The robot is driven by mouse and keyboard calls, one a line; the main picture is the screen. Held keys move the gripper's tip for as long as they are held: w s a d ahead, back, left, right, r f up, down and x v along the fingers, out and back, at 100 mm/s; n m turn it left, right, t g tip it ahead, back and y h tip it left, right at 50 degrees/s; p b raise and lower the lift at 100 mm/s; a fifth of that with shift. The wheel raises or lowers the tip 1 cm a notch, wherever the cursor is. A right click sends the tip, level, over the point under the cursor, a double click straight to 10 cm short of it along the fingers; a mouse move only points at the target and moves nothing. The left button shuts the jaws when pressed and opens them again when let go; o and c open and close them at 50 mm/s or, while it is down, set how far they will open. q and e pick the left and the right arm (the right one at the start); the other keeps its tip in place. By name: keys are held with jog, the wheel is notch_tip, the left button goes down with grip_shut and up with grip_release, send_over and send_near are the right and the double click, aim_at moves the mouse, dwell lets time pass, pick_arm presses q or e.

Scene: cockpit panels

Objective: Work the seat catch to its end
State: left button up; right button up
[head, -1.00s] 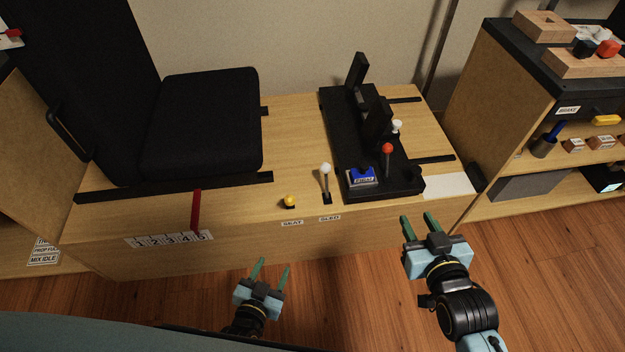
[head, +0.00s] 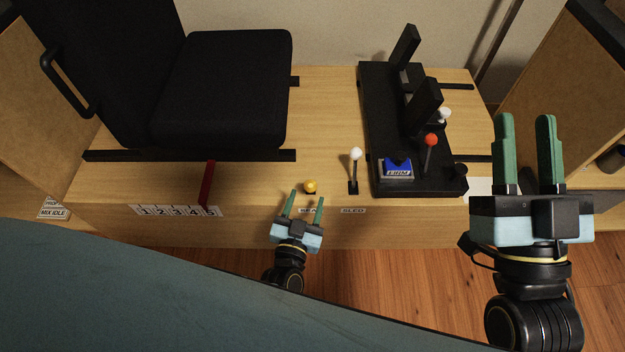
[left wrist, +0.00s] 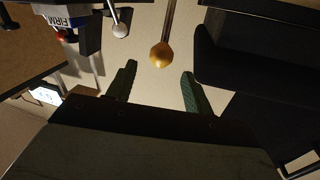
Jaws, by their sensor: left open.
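The seat catch is a small yellow knob (head: 310,186) on the wooden bench's front edge, above a partly covered label (head: 307,210). In the left wrist view the yellow knob (left wrist: 161,54) is on a thin rod, beyond and between the fingertips. My left gripper (head: 300,193) is open and empty, just in front of the knob; its green fingers also show in the left wrist view (left wrist: 160,70). I see no contact with the knob. My right gripper (head: 525,118) is open and empty at the right, raised close to the camera. The black seat (head: 222,85) is on its rail.
A white-knobbed lever (head: 355,154) labelled SLED stands right of the yellow knob. A black sled (head: 370,120) carries pedals, a red-knobbed lever (head: 430,141) and a blue FIRM block (head: 397,172). A red pointer (head: 209,183) hangs over a numbered scale (head: 150,210), near the 5.

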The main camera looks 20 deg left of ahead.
aim_at(311, 183)
pick_arm(q)
jog(key=w+b, duration=0.2)
jog(key=w, duration=0.4)
jog(key=shift+a+f, duration=0.1)
jog(key=shift+a, duration=0.05)
jog(key=shift+w, duration=0.65)
pick_arm(e)
jog(key=shift+s+d+r+t+y, duration=0.25)
jog(key=shift+s+r+t, duration=0.35)
jog(key=shift+t, duration=0.4)
jog(key=shift+s+d+r+t+y, duration=0.15)
jog(key=shift+s+r+t+y, duration=0.15)
jog(key=shift+s+t, duration=0.6)
jog(key=shift+w+r, duration=0.1)
jog(key=shift+w, duration=0.05)
pick_arm(q)
grip_shut()
